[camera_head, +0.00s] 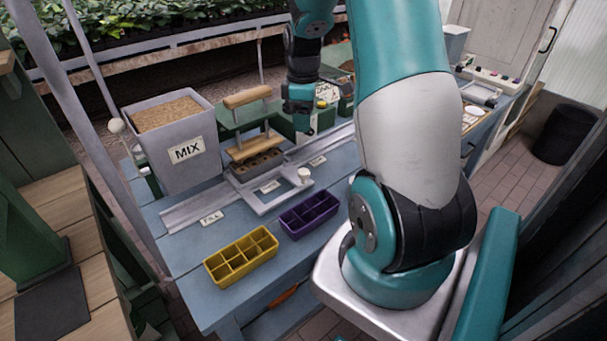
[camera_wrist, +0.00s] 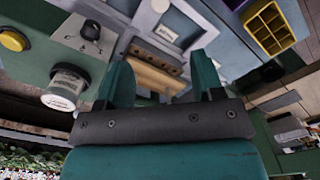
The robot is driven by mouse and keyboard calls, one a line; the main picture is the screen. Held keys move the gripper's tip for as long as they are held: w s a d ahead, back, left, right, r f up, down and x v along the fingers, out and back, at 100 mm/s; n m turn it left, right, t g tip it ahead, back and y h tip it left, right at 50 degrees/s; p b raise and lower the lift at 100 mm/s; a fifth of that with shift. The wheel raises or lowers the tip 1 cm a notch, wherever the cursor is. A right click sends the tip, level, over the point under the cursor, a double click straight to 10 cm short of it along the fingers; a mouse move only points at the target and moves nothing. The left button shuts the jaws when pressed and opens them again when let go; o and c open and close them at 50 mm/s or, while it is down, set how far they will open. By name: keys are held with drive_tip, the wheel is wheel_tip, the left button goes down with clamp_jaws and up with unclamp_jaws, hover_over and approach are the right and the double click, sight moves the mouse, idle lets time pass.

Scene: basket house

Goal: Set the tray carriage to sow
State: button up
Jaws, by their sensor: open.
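The tray carriage (camera_head: 256,198), a grey frame with a white knob (camera_head: 304,175), sits on a metal rail (camera_head: 190,212) along the blue bench. A dark celled tray (camera_head: 258,164) is at its back, below the wooden press. A label reading FILL (camera_head: 211,218) lies left of it; one label shows within its frame and another (camera_head: 318,160) to its right, both too small to read. My gripper (camera_head: 303,118) is open and empty above the bench, behind and right of the press, apart from the knob. In the wrist view, my gripper (camera_wrist: 162,82) shows its spread fingers before the press's wood (camera_wrist: 155,72).
A grey MIX bin (camera_head: 172,140) stands left of the press's upper wooden handle (camera_head: 248,96). Yellow (camera_head: 240,257) and purple (camera_head: 309,213) celled trays sit at the bench front. A white-topped jar (camera_wrist: 60,102) and yellow button (camera_wrist: 13,40) show in the wrist view.

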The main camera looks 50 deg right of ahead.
sight(304, 171)
wheel_tip(304, 171, down, 17)
drive_tip(key=shift+f+p, duration=0.1)
drive_tip(key=shift+p, duration=0.95)
clamp_jaws()
drive_tip(key=shift+d, duration=0.1)
